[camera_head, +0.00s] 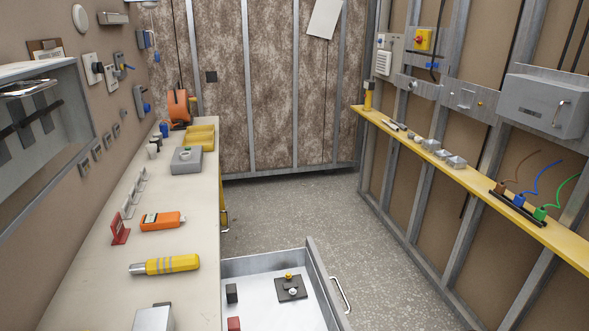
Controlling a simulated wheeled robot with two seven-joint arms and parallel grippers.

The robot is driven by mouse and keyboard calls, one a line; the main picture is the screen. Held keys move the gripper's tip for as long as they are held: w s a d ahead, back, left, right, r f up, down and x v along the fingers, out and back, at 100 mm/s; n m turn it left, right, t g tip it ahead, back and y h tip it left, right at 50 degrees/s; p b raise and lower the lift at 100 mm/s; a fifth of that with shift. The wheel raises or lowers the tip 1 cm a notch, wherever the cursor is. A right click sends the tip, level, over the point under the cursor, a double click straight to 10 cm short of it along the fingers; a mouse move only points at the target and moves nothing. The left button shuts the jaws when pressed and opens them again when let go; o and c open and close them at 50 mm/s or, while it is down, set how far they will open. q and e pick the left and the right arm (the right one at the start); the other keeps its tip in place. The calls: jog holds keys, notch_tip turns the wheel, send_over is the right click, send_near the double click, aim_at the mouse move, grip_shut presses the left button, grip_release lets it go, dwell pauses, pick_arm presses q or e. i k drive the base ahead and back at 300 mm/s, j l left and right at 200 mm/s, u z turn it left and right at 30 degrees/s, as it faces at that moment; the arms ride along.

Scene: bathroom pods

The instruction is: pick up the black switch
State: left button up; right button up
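No thing in view is clearly marked as the black switch. A small black block (232,293) lies in the open grey drawer (262,263) at the bottom centre. To its right in the drawer is a dark square plate (291,288) with a yellow knob and a pale knob on it. A small black square plate (211,77) is on the far wall. I cannot tell which of these is the switch. Neither of my grippers shows in the head view.
A long bench (100,247) on the left holds a yellow-handled tool (166,265), an orange meter (162,221) and a red stand (119,230). A red block (234,323) lies in the drawer. A yellow shelf (470,185) runs along the right wall. The floor (290,213) between is clear.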

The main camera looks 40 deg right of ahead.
aim_at(282, 285)
jog(key=l+z, duration=0.25)
jog(key=l, duration=0.65)
jog(key=l+z, duration=0.25)
jog(key=l, duration=0.65)
